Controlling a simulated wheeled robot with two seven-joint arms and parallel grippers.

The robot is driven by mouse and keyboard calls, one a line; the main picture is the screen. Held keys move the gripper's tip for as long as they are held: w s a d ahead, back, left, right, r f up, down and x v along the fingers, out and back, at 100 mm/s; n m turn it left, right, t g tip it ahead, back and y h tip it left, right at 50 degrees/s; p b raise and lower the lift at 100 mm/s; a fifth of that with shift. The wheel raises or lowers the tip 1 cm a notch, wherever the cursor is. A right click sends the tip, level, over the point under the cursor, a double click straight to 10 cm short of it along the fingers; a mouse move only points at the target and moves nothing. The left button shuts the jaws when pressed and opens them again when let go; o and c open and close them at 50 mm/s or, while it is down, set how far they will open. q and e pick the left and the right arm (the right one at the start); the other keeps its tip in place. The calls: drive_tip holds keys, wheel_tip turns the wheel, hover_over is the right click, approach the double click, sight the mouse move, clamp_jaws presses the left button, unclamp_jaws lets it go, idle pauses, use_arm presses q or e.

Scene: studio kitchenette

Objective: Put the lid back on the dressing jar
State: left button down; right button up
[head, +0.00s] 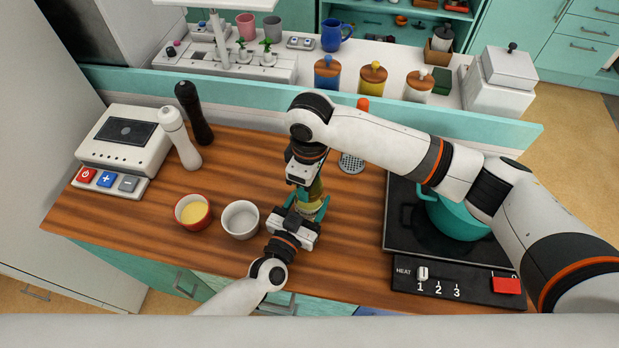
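The dressing jar (309,209), yellowish-green, stands on the wooden counter in the middle of the head view, mostly covered by my two grippers. My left gripper (305,205) comes from the front, with one teal finger on each side of the jar; they seem to close on it. My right gripper (314,187) points down from above, right over the jar. A darker green part shows at its fingertips, but I cannot tell whether this is the lid or the jar's top. The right fingers are largely hidden by the wrist. No separate lid shows on the counter.
A white bowl (240,220) and a red bowl with yellow content (193,212) stand left of the jar. White (178,138) and black (194,112) mills stand behind them. A teal pot (455,217) sits on the hob at right, beneath my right arm. The left front counter is clear.

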drive_tip(key=m, duration=0.5)
drive_tip(key=shift+s, duration=0.1)
drive_tip(key=m, duration=0.5)
drive_tip(key=shift+a+m, duration=0.1)
drive_tip(key=shift+m, duration=0.2)
drive_tip(key=m, duration=1.7)
drive_tip(key=shift+m, duration=0.3)
drive_tip(key=m, duration=0.9)
